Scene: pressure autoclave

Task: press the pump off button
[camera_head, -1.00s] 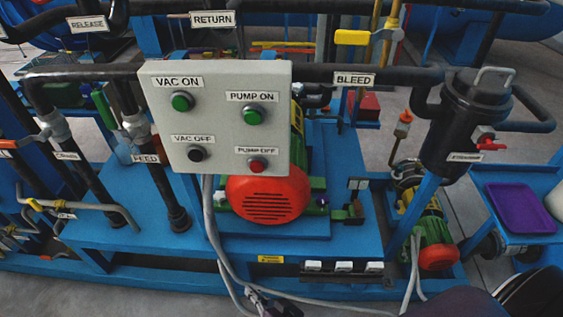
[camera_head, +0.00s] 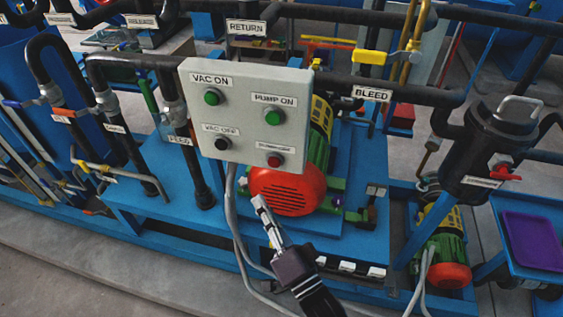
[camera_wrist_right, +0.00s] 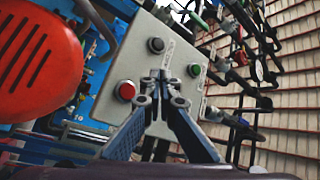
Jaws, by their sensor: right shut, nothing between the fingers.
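The light grey control box (camera_head: 240,133) hangs in the middle of the head view. Its pump off button (camera_head: 275,160) is the red one at the lower right, under a small label. The button also shows in the right wrist view (camera_wrist_right: 126,91), just left of the fingertips. My right gripper (camera_head: 260,203) is shut and empty, below the box and the red button in the head view, pointing up and left. In the right wrist view its closed fingertips (camera_wrist_right: 160,78) appear over the box face; whether they touch it cannot be told. My left gripper is not in view.
The box also carries the green vac on button (camera_head: 212,97), green pump on button (camera_head: 274,118) and black vac off button (camera_head: 223,143). A red motor cover (camera_head: 288,190) lies below. Dark pipes (camera_head: 420,95) run either side, and grey cables (camera_head: 240,240) hang down.

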